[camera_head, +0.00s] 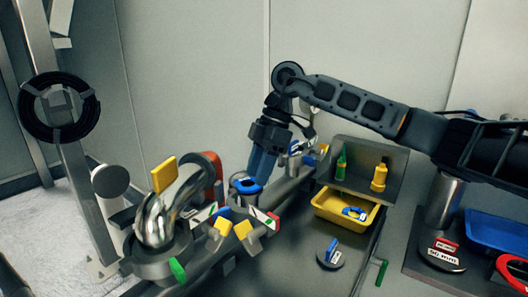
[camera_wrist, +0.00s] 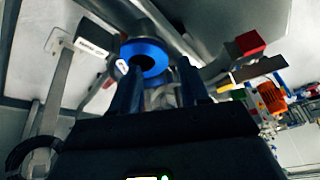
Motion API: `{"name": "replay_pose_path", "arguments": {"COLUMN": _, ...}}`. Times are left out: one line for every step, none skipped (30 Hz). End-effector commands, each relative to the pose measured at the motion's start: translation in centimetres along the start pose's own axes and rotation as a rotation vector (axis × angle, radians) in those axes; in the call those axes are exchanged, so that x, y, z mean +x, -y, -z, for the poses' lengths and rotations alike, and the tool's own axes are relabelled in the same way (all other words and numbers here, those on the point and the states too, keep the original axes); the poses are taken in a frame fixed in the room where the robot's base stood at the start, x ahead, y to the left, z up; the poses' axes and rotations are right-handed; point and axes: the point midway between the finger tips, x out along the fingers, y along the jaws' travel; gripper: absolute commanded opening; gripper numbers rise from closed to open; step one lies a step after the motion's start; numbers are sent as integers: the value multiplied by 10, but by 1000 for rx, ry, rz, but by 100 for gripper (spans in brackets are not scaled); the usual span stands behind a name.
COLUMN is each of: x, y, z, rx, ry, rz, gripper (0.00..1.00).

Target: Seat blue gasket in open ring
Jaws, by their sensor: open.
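A blue gasket (camera_head: 248,188) sits at the top of a short grey cylindrical ring (camera_head: 240,199) in the middle of the metal line. In the wrist view the blue gasket (camera_wrist: 135,48) rests against the end of a grey cylinder, with a dark hole in its middle. I cannot tell whether it lies fully flat in the ring. My gripper (camera_head: 260,166) points down just above the gasket. In the wrist view its two dark fingers (camera_wrist: 160,85) are apart, with nothing clearly held between them, and the gasket shows just beyond their tips.
A polished curved pipe (camera_head: 168,208) stands left of the ring, with yellow and red-green handles around it. A yellow tray (camera_head: 322,209) holding a blue piece is at the right, below green and yellow bottles. A blue bin (camera_head: 497,232) lies far right.

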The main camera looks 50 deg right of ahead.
Motion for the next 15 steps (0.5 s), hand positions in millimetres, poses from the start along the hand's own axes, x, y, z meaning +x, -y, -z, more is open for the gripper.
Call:
{"name": "replay_pose_path", "arguments": {"x": 6, "y": 0, "z": 1, "rx": 0, "ry": -1, "rz": 2, "gripper": 45}}
{"name": "replay_pose_path", "arguments": {"x": 9, "y": 0, "z": 0, "rx": 0, "ry": -1, "rz": 1, "gripper": 45}}
{"name": "replay_pose_path", "arguments": {"x": 14, "y": 0, "z": 0, "rx": 0, "ry": -1, "rz": 1, "gripper": 45}}
{"name": "replay_pose_path", "arguments": {"x": 16, "y": 0, "z": 0, "rx": 0, "ry": -1, "rz": 2, "gripper": 45}}
{"name": "replay_pose_path", "arguments": {"x": 19, "y": 0, "z": 0, "rx": 0, "ry": -1, "rz": 1, "gripper": 45}}
{"name": "replay_pose_path", "arguments": {"x": 21, "y": 0, "z": 0, "rx": 0, "ry": -1, "rz": 0, "gripper": 45}}
{"name": "replay_pose_path", "arguments": {"x": 22, "y": 0, "z": 0, "rx": 0, "ry": 0, "rz": 0, "gripper": 45}}
{"name": "replay_pose_path", "arguments": {"x": 24, "y": 0, "z": 0, "rx": 0, "ry": 0, "rz": -1, "gripper": 45}}
{"name": "replay_pose_path", "arguments": {"x": 25, "y": 0, "z": 0, "rx": 0, "ry": 0, "rz": -1, "gripper": 45}}
{"name": "replay_pose_path", "arguments": {"x": 25, "y": 0, "z": 0, "rx": 0, "ry": 0, "rz": -1, "gripper": 45}}
{"name": "replay_pose_path", "arguments": {"x": 26, "y": 0, "z": 0, "rx": 0, "ry": 0, "rz": -1, "gripper": 45}}
{"name": "replay_pose_path", "arguments": {"x": 26, "y": 0, "z": 0, "rx": 0, "ry": 0, "rz": -1, "gripper": 45}}
{"name": "replay_pose_path", "arguments": {"x": 26, "y": 0, "z": 0, "rx": 0, "ry": 0, "rz": -1, "gripper": 45}}
{"name": "replay_pose_path", "arguments": {"x": 26, "y": 0, "z": 0, "rx": 0, "ry": 0, "rz": -1, "gripper": 45}}
{"name": "replay_pose_path", "arguments": {"x": 26, "y": 0, "z": 0, "rx": -1, "ry": 0, "rz": -1, "gripper": 45}}
